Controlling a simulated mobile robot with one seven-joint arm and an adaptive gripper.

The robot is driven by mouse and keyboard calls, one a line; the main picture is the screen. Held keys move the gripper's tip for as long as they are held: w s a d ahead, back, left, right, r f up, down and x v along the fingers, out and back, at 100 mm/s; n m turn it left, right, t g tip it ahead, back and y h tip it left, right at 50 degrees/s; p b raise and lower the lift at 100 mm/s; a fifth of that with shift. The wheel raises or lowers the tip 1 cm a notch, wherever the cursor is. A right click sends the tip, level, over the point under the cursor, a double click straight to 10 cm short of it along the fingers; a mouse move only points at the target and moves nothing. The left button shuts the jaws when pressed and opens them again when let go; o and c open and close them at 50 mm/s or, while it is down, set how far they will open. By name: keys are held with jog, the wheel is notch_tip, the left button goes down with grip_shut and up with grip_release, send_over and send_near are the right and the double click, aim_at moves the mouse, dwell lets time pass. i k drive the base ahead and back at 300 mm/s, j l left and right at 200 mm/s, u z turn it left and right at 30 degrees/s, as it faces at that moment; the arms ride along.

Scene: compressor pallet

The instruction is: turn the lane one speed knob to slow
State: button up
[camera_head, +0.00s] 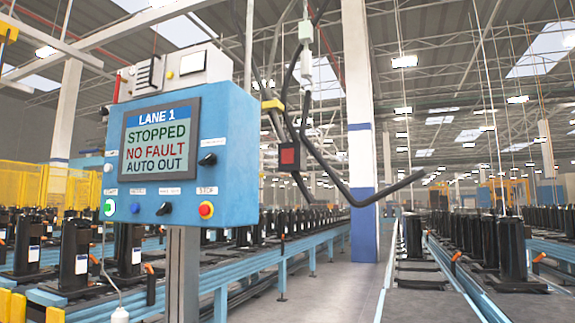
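The blue Lane 1 control panel (232,150) stands on a grey post at the left. Its screen (160,138) reads "LANE 1", "STOPPED", "NO FAULT", "AUTO OUT". One black knob (208,159) sits right of the screen, its handle pointing left and slightly down. Another black knob (164,209) sits below the screen, its handle tilted. Their labels are too small to read surely, so I cannot tell which is the speed knob. My gripper is not in view.
Black bent bars with a red square pad (289,156) hang just right of the panel. A white pillar (358,110) stands behind. Conveyors (300,249) carrying black compressors run on both sides. The grey floor (340,292) between them is clear.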

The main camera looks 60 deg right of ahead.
aim_at(210, 160)
jog(key=z, duration=1.4)
